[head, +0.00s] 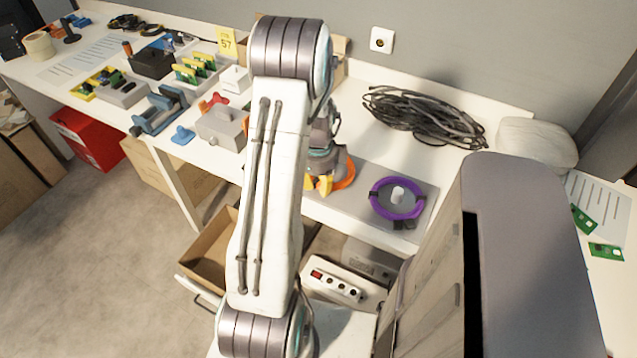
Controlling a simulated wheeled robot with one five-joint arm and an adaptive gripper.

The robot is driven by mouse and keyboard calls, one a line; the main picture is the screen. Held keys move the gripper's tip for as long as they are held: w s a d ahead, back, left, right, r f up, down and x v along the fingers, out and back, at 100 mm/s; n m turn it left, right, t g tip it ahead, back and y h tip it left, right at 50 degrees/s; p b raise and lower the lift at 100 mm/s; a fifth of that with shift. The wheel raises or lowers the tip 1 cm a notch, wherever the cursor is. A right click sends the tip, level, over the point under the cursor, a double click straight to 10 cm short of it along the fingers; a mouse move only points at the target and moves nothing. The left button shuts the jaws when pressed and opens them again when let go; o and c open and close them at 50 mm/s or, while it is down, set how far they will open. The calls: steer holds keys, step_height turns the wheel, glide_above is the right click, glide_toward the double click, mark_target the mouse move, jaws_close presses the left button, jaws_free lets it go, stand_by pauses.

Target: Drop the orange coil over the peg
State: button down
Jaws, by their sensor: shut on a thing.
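The orange coil (348,175) shows partly behind my gripper (322,184), whose yellow fingertips are shut on it. My arm hides the left part of the coil. I cannot tell whether the coil touches the surface below or hangs above it. A short white peg (398,194) stands on a grey board (428,213) to the right of my gripper. A purple ring (375,205) lies around that peg. My arm covers the left part of the board, so I cannot tell whether another peg is under the orange coil.
A bundle of black cable (425,118) lies on the table behind the board. A grey box (222,127) and blue parts (160,112) stand to the left. An open carton (210,250) is below the table's front edge.

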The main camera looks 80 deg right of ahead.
steer(key=shift+f, duration=0.3)
steer(key=c, duration=1)
jaws_free()
steer(key=shift+r, duration=0.1)
steer(key=r, duration=1.2)
steer(key=shift+a, duration=0.25)
